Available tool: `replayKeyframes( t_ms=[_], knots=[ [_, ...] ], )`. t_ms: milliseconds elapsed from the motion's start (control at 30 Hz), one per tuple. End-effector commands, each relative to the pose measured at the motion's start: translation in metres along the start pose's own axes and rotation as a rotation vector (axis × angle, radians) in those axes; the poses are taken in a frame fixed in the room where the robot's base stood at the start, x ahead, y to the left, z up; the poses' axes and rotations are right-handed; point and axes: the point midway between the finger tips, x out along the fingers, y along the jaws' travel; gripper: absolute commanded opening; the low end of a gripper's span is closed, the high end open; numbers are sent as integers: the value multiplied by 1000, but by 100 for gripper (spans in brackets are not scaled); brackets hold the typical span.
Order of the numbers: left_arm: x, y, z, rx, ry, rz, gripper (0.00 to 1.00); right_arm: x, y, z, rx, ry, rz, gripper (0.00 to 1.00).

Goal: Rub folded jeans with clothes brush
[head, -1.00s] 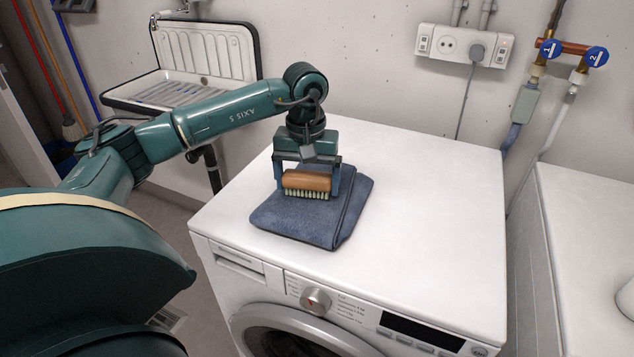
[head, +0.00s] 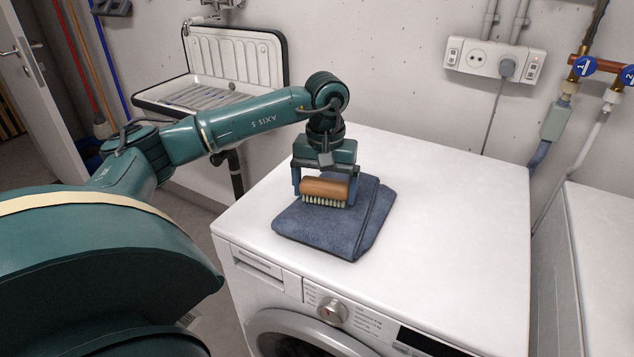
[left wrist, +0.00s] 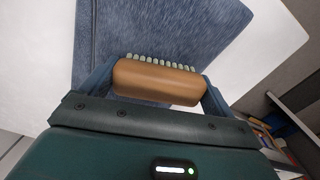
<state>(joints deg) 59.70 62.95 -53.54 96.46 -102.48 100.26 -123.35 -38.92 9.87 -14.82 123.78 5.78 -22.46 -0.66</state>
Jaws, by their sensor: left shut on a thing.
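The folded blue jeans (head: 330,233) lie flat on top of the white washing machine. The clothes brush has a brown wooden back (head: 325,187) and pale bristles pointing down. My left gripper (head: 325,186) is shut on the brush, with a finger at each end of it. The brush is over the jeans; whether its bristles touch the cloth I cannot tell. In the left wrist view the brush (left wrist: 158,82) lies between the fingers, with the jeans (left wrist: 170,30) beyond it. My right gripper is not in view.
The washing machine top (head: 450,200) is bare to the right of the jeans. A second white machine (head: 600,240) stands at the right. A sink (head: 235,60) hangs on the wall behind my left arm. A socket box (head: 495,60) and pipes are on the wall.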

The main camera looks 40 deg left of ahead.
Motion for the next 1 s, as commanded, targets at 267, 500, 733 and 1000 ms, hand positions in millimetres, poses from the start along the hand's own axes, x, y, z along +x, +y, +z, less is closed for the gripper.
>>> replayKeyframes(
  t_ms=[267,500,733,1000],
  knots=[
    [-1,14,3,1,1,1,70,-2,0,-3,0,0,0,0],
    [0,32,6,3,1,2,70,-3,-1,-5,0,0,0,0],
    [2,46,9,1,-1,1,70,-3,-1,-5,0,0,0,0],
    [2,60,13,4,-2,2,70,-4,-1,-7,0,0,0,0]
  ],
)
